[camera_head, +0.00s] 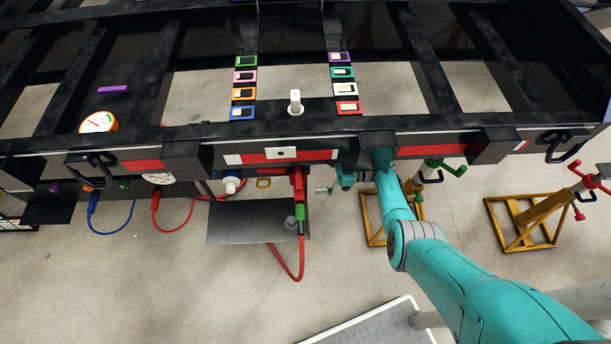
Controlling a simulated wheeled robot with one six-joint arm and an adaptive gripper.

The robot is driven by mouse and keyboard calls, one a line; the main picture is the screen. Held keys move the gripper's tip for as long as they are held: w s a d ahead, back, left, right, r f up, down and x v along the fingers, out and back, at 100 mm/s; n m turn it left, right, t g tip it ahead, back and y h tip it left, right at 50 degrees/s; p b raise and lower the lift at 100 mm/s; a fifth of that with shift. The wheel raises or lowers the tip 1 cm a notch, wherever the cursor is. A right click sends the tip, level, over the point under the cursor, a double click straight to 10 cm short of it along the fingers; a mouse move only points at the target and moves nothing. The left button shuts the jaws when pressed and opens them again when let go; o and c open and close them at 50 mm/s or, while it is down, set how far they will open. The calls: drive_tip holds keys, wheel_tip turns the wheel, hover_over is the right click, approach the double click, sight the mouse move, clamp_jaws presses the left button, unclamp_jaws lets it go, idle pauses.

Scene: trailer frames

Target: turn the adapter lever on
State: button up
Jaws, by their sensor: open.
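A red upright fitting (298,182) hangs under the front beam of the trailer frame, left of my arm. It has a green part (300,213) at its lower end, and a red hose runs down from it. I cannot tell for sure which part is the adapter lever or how it is set. My gripper (324,190) is small in the picture, just below the beam and a short way right of the red fitting. It is open and appears apart from the fitting. The beam and my wrist hide part of it.
The black trailer frame (220,135) spans the view above my arm. A grey plate (240,228) sticks out below the fitting. Blue (110,232) and red hoses hang at left. Yellow stands (530,225) with coloured handles are at right. Open floor lies at lower left.

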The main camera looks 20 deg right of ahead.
drive_tip(key=shift+v, duration=0.95)
drive_tip(key=shift+s+d, duration=0.1)
